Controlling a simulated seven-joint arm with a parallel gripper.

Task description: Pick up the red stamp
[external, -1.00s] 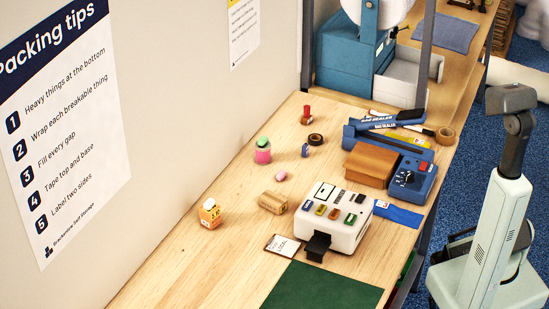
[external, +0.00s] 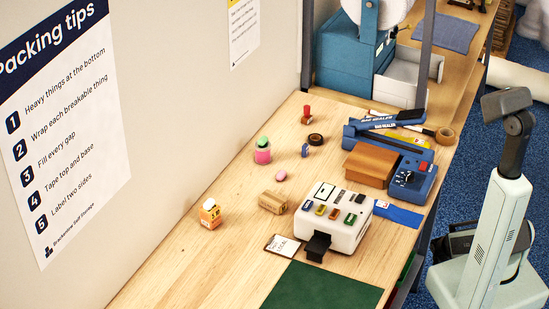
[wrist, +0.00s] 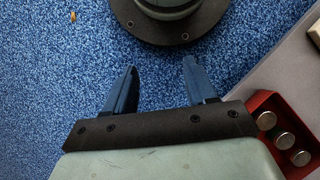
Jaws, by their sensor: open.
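The red stamp (external: 307,113) stands upright at the far left part of the wooden table in the external view, near the wall. It has a red handle on a dark base. A blue stamp (external: 305,150) stands a little nearer. My gripper (wrist: 160,68) shows in the wrist view with its two blue fingers apart and nothing between them. It is over the blue carpet, away from the red stamp, which is not in the wrist view. I cannot make out the fingers in the external view.
A red bin (wrist: 262,101) holds metal cylinders beside my gripper.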

